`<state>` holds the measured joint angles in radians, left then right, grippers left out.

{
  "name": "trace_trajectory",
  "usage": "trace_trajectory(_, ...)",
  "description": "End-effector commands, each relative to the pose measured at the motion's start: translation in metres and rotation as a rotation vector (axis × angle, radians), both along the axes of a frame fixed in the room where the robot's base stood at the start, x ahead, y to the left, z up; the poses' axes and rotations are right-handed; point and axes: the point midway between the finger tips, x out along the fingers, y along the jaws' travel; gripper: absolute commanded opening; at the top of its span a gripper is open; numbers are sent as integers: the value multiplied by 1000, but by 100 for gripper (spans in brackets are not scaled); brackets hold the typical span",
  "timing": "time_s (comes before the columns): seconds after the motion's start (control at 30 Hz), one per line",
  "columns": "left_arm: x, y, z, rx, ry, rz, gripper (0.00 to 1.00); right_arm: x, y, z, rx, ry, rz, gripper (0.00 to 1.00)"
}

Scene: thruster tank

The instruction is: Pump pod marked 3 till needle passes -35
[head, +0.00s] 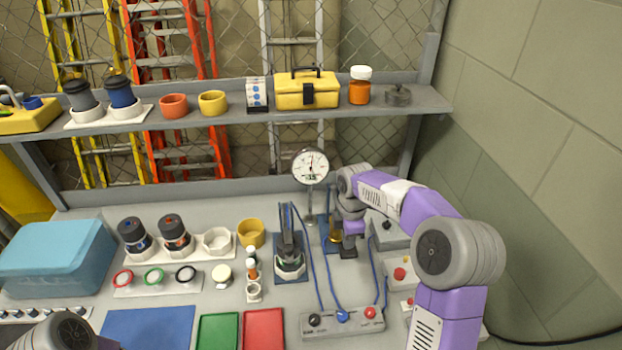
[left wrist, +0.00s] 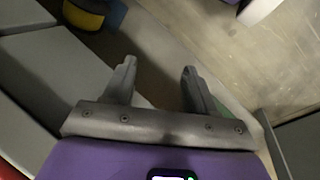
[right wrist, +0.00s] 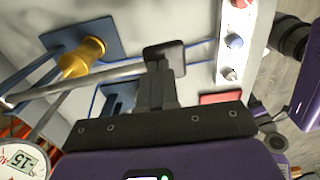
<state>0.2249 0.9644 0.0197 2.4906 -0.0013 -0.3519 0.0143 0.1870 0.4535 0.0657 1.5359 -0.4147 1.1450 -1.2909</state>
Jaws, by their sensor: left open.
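The round white gauge (head: 310,165) stands on a post at the back; its needle points roughly upward. In the right wrist view, the gauge (right wrist: 20,162) shows a small readout like 15, sign unclear. The brass pump (right wrist: 82,58) sits on a blue plate, and a silver lever (right wrist: 90,80) runs from it to a dark end pad (right wrist: 165,58). My right gripper (right wrist: 162,78) is shut on the lever's end. A holder (head: 290,265) with a dark upright part stands left of the pump; no 3 is legible. My left gripper (left wrist: 158,80) is open and empty, away from these.
Two dark pods (head: 135,235) (head: 175,235) stand in a rack beside an empty hexagonal seat (head: 217,240). Blue hoses run to a control box (head: 342,320). A button box (head: 400,272) is right of it. A teal case (head: 58,258) stands left. A loaded shelf (head: 230,118) crosses above.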

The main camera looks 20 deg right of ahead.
Motion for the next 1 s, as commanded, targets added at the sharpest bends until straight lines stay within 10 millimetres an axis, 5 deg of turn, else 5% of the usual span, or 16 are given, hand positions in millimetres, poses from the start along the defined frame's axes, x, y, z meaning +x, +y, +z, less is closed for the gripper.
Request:
trace_trajectory(0.03, 0, 0, 16, 0, 0, 0, 57, 0, 0, 16, -1, 1, 0, 0)
trace_trajectory(0.57, 0, 0, 91, 0, 0, 0, 57, 1, 0, 100, -1, -3, 0, 0)
trace_trajectory(1.0, 0, 0, 92, 0, 0, 0, 57, 1, 0, 102, -1, -4, 0, 0)
